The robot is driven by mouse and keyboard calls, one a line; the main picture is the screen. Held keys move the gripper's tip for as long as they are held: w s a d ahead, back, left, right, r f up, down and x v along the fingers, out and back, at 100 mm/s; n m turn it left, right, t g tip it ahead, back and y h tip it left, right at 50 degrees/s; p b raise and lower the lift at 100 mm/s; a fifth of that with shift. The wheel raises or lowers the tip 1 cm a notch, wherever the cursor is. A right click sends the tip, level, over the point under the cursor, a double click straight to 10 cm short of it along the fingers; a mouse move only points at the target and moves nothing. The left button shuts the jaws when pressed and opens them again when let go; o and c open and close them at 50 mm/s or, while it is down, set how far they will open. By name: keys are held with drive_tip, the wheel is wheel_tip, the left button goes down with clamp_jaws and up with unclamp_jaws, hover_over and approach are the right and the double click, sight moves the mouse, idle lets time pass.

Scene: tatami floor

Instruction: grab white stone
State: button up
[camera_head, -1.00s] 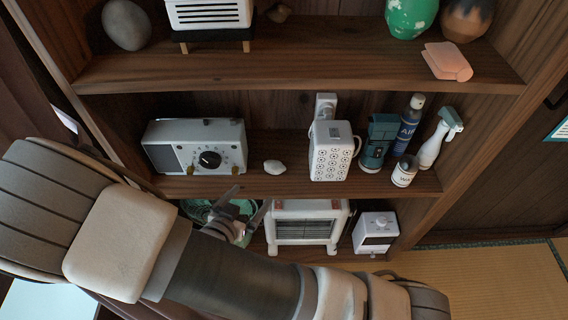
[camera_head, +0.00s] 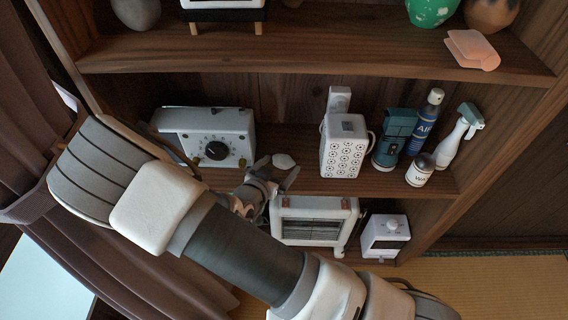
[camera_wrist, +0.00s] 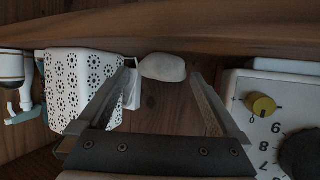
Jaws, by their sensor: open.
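The white stone (camera_head: 284,161) lies on the middle shelf between the radio and the white patterned box. In the wrist view the stone (camera_wrist: 163,67) shows just beyond and between the fingertips, close to a wooden board edge. My gripper (camera_head: 275,176) is open and empty at the front of the middle shelf, just in front of the stone. In the wrist view the two fingers of my gripper (camera_wrist: 164,75) stand apart on either side of the stone. I cannot tell the exact gap to it.
The radio (camera_head: 206,136) stands left of the stone and the white patterned box (camera_head: 343,150) right of it. A teal flashlight (camera_head: 394,138), bottles and a spray bottle (camera_head: 459,135) stand further right. A white heater (camera_head: 315,222) is on the lower shelf. The upper shelf (camera_head: 320,52) overhangs.

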sight(281, 164)
drive_tip(key=b+x, duration=0.1)
drive_tip(key=x, duration=0.3)
drive_tip(key=shift+a, duration=0.1)
drive_tip(key=shift+c, duration=0.3)
drive_tip(key=c, duration=1.3)
